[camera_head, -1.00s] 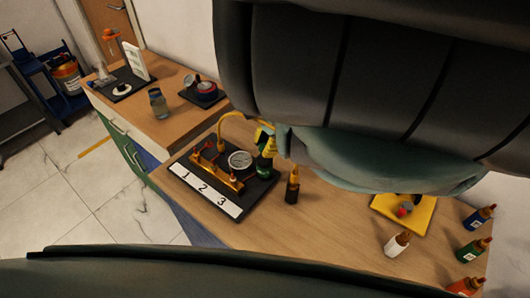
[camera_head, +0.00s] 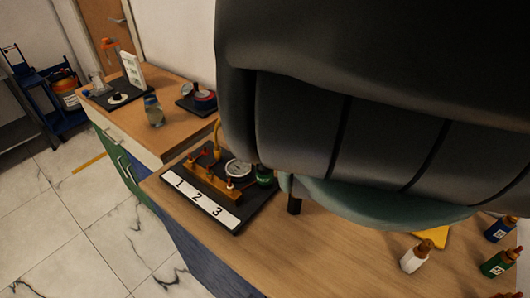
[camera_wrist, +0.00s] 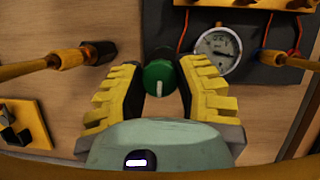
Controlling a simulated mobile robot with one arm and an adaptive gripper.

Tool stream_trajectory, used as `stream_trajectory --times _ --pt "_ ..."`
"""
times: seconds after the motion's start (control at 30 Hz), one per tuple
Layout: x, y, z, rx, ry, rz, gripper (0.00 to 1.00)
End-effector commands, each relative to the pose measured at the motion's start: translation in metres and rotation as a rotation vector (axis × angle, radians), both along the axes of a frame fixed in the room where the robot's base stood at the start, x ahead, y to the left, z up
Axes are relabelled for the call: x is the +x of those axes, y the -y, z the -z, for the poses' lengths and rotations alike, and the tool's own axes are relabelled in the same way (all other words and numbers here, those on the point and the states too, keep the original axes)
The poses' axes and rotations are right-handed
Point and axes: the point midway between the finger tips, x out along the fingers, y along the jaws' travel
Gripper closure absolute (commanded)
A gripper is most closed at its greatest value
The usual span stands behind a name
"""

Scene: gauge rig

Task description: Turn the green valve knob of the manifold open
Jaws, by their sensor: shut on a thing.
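The manifold is a dark board with an orange pipe bar (camera_head: 208,184), a 1-2-3 label strip (camera_head: 201,203) and a round white gauge (camera_head: 238,168). The green knob (camera_head: 265,176) sits at the board's right side. In the wrist view the green knob (camera_wrist: 159,78) shows a white line, roughly upright, and the gauge (camera_wrist: 217,50) is right of it. My gripper (camera_wrist: 160,72) has its yellow ridged fingers on both sides of the knob, shut on it. In the head view my dark arm hides the gripper.
A white bottle (camera_head: 416,256), a blue bottle (camera_head: 500,229) and a green bottle (camera_head: 499,263) stand at right. A glass jar (camera_head: 153,111) stands on the left bench. The front tabletop is clear.

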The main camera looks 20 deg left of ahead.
Motion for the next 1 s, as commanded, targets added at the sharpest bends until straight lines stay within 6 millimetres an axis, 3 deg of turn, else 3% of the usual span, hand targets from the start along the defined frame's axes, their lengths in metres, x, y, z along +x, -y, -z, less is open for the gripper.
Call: stream_trajectory --times 0.5,0.53,0.8,1.0 --pt "-0.0023 -0.0004 0.0004 0.0 -0.007 -0.02 1.0" --pt "-0.0024 -0.0004 0.0004 0.0 -0.008 -0.02 0.63" --pt "-0.0012 -0.0002 0.0001 -0.001 -0.004 -0.018 0.35" --pt "-0.0008 0.0 0.0001 0.0 -0.003 -0.017 0.34"
